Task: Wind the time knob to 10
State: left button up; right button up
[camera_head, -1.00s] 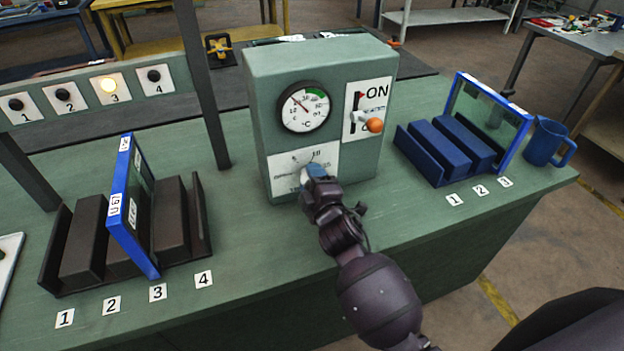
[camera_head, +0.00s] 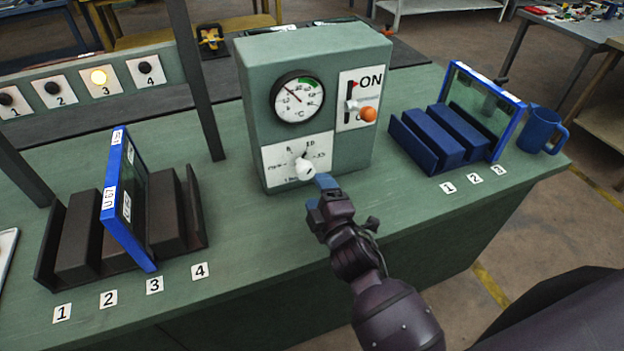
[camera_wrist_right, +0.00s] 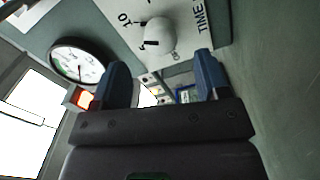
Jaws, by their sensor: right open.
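The time knob (camera_head: 304,168) is a white round knob on a white dial plate (camera_head: 283,172) low on the front of the green box (camera_head: 262,120). My left gripper is not in view.
The box also carries a temperature gauge (camera_head: 297,97) and an ON lever with an orange ball (camera_head: 368,114). A dark rack with a blue frame (camera_head: 112,190) stands left. A blue rack (camera_head: 428,150) and a blue mug (camera_head: 541,130) stand right. Lamp 3 (camera_head: 98,77) is lit.

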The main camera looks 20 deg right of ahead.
jog(key=shift+s, duration=1.55)
jog(key=shift+d, duration=0.1)
